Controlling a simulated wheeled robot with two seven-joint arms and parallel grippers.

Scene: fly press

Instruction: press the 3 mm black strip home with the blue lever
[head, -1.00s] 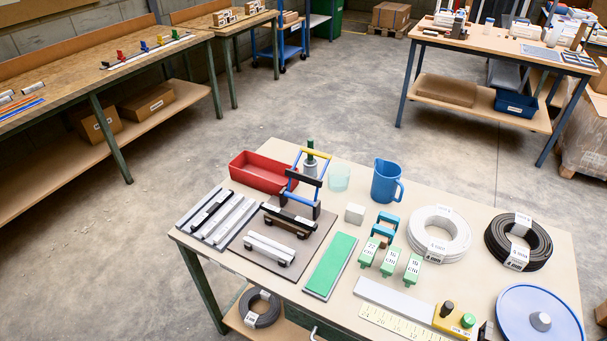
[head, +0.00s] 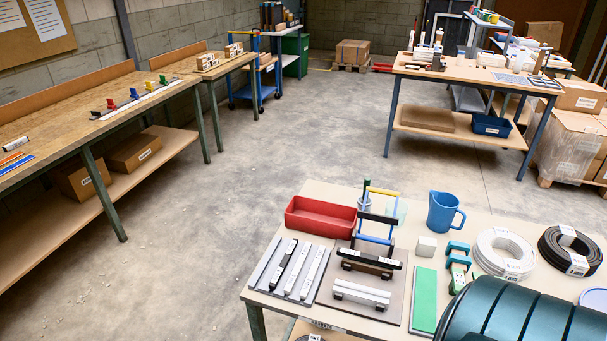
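The fly press stands on a grey base plate (head: 398,312) on the front table. Its blue lever (head: 391,222) stands raised, with a yellow bar across its top and a black crosspiece (head: 378,218) lower down. A black bar with pale ends (head: 369,258) lies along a brown block in front of the lever. I cannot tell whether it is the 3 mm strip or how deep it sits. Another black strip (head: 284,264) lies in the grey rack (head: 262,268) to the left, among grey and white ones. Neither of my grippers is in view.
A red tray (head: 320,218) is behind the rack, and a blue jug (head: 443,212) is to the right. A white block (head: 427,246), green pad (head: 424,298), white coil (head: 503,252) and black coil (head: 568,248) share the table. Its lower right is hidden. Open floor lies left.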

